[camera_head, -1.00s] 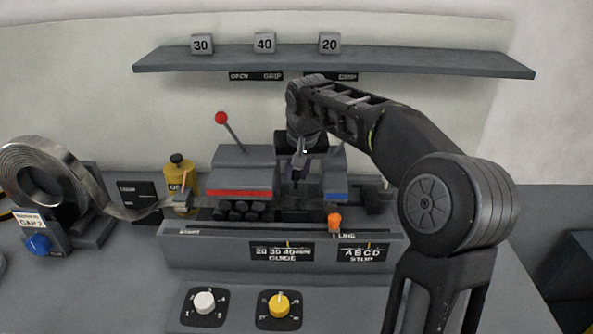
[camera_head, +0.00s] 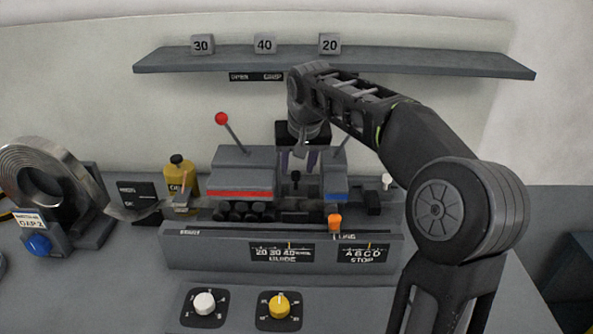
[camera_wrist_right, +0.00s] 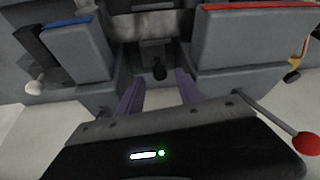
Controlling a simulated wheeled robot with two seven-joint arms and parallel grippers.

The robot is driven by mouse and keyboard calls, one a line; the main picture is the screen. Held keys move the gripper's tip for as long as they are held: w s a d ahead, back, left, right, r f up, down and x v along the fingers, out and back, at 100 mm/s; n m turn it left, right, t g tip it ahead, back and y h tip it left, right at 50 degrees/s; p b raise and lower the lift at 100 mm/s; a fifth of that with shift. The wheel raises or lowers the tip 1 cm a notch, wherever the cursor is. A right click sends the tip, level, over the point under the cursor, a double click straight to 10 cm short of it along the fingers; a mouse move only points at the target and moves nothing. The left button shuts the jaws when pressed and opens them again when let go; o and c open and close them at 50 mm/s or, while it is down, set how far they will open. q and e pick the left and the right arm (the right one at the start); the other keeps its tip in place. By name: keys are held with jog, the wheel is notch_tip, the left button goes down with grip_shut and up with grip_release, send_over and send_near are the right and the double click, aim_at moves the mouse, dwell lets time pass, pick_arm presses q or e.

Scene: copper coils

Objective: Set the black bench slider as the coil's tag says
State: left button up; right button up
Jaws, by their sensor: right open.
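The metal coil (camera_head: 50,178) stands at the far left. Its white tag (camera_head: 30,220) appears to read "GAP 2", though the print is small. A black slider knob (camera_head: 295,178) stands in the gap between the red-striped block and the blue-striped block on the bench; it also shows in the right wrist view (camera_wrist_right: 159,70). My right gripper (camera_head: 298,160) is above and behind this knob. Its purple fingers are open and empty, and in the wrist view (camera_wrist_right: 158,90) they are apart from the knob. My left gripper is not in view.
The red-striped block (camera_head: 240,175) and blue-striped block (camera_head: 336,183) flank the gap closely. An orange knob (camera_head: 335,222) sits above the STOP scale (camera_head: 363,253), right of the GUIDE scale (camera_head: 281,252). White (camera_head: 204,303) and yellow (camera_head: 280,305) dials are in front.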

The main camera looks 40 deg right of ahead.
jog(key=shift+v, duration=2.4)
